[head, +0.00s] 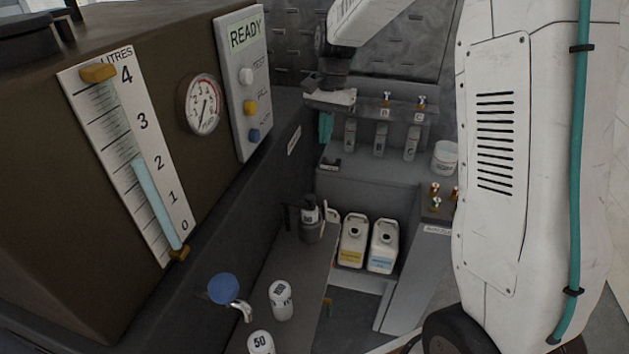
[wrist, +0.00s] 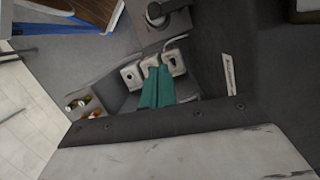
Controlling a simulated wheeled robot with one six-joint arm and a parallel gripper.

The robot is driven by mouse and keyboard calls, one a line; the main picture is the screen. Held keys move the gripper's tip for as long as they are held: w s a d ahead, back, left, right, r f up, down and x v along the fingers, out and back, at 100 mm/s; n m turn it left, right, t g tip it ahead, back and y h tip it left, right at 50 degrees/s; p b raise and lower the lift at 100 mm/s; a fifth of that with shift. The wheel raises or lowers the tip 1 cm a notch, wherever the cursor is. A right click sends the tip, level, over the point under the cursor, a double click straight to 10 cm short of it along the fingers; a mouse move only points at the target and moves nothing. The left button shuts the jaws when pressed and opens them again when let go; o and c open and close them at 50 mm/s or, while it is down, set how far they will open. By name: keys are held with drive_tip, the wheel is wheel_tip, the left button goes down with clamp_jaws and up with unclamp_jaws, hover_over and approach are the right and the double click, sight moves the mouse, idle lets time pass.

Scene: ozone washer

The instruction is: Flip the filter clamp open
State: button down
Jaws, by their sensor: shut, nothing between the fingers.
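I cannot pick out the filter clamp with certainty. A dark canister (head: 311,222) with a pale label stands upright on the grey ledge beside the washer, with a dark upright part at its left. My gripper (head: 326,128) is in the upper middle of the head view, pointing down, well above the canister and apart from it. Its teal fingers also show in the wrist view (wrist: 157,87), together and empty, with pale containers behind them. A dark round fitting (wrist: 158,12) is at the top of the wrist view, cut by the edge.
Two white jugs (head: 353,240) (head: 383,246) stand right of the canister. A white bottle (head: 281,300) and a blue-knobbed tap (head: 223,290) are in front. The brown tank (head: 110,190) with its gauge (head: 203,105) fills the left. Brass valves (head: 435,195) stand at right.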

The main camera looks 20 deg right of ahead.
drive_tip(key=shift+w+f, duration=0.2)
drive_tip(key=s+a+f, duration=0.4)
drive_tip(key=f, duration=0.6)
drive_tip(key=shift+s+a+f, duration=0.2)
drive_tip(key=shift+s, duration=0.05)
drive_tip(key=shift+s, duration=0.1)
idle(0.4)
drive_tip(key=shift+s+m, duration=0.15)
drive_tip(key=shift+m, duration=0.35)
